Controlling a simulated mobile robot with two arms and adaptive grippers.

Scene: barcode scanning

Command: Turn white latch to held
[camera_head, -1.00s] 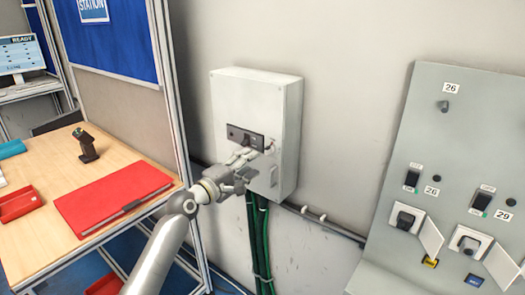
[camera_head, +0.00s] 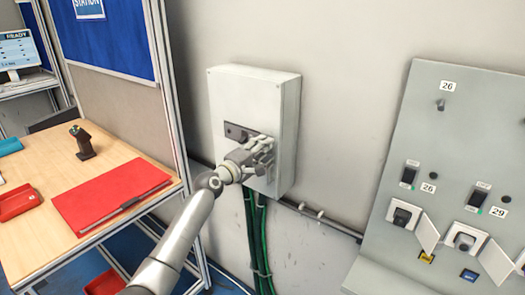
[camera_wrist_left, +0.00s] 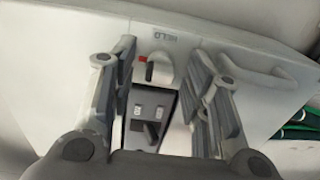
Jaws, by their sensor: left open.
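A white latch (camera_wrist_left: 160,70) with a dark slot shows in the left wrist view on the face of a white wall box (camera_head: 238,93). A small red mark sits at its left, and the label HELD is printed beyond it. My left gripper (camera_head: 266,150) is open at the front of the box. In the left wrist view its two fingers (camera_wrist_left: 162,62) stand on either side of the latch, with gaps between. I cannot tell how deep they reach. In the head view my gripper hides the latch. My right gripper is not in view.
A dark switch plate (camera_wrist_left: 148,115) is beside the latch, and a curved handle (camera_wrist_left: 258,76) is to the right. Green cables (camera_head: 260,235) hang under the box. A wooden table (camera_head: 40,165) with a red folder (camera_head: 105,190) is left; a grey switch panel (camera_head: 425,140) is right.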

